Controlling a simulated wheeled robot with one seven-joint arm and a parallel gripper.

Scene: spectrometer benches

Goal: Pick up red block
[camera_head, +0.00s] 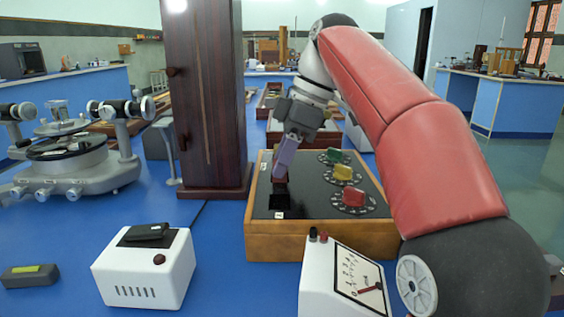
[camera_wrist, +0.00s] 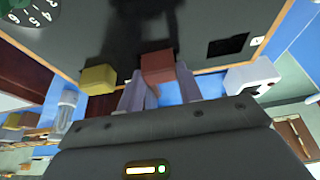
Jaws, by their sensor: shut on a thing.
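A small red block (camera_wrist: 157,66) is between the two pale purple fingers of my gripper (camera_wrist: 163,93) in the wrist view. In the head view my gripper (camera_head: 284,160) points down over the left part of a black panel (camera_head: 313,190) on a wooden box. The gripper is shut on the red block, and only a little dull red (camera_head: 280,181) shows at its fingertips there. I cannot tell whether the block touches the panel.
The panel carries green (camera_head: 334,156), yellow (camera_head: 343,173) and red (camera_head: 354,196) dial knobs. A dark wooden column (camera_head: 205,95) stands close left of the box. A white meter (camera_head: 345,280) and a white device (camera_head: 145,270) stand in front. A spectrometer (camera_head: 70,160) is at the left.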

